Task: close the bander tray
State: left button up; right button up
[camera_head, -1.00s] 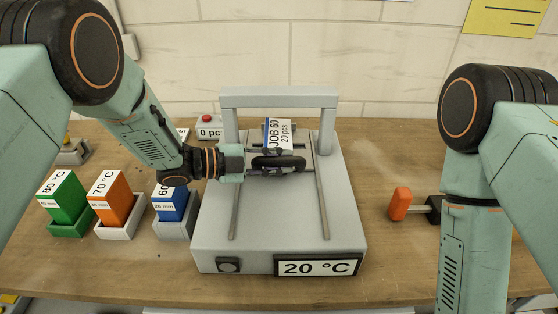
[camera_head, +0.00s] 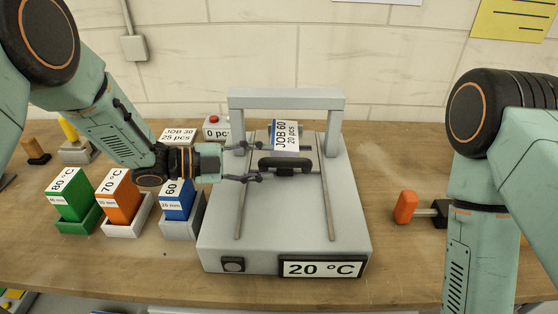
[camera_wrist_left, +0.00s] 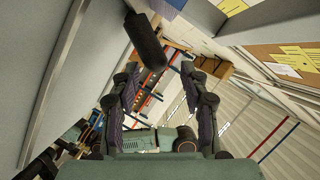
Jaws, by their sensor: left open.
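The grey bander (camera_head: 285,220) stands on the bench, with a grey arch at the back, two rails along its top and a "20 °C" display on its front. Its tray carries a dark handle (camera_head: 285,164) at the front, with a card marked "JOB 60, 20 pcs" (camera_head: 285,136) just behind it. My left gripper (camera_head: 258,163) is open over the bander, its fingers pointing right, just left of the handle. The handle (camera_wrist_left: 146,41) also shows in the left wrist view, beyond the open fingers and not between them. My right gripper is out of view.
Green (camera_head: 69,196), orange (camera_head: 121,198) and blue (camera_head: 177,202) blocks stand in holders left of the bander. An orange-handled tool (camera_head: 405,207) lies to its right. A red-button box (camera_head: 215,128) and a "JOB 30" card (camera_head: 178,136) are behind left. Bare bench lies between bander and tool.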

pick_arm(q)
jog(key=shift+v, duration=3.2)
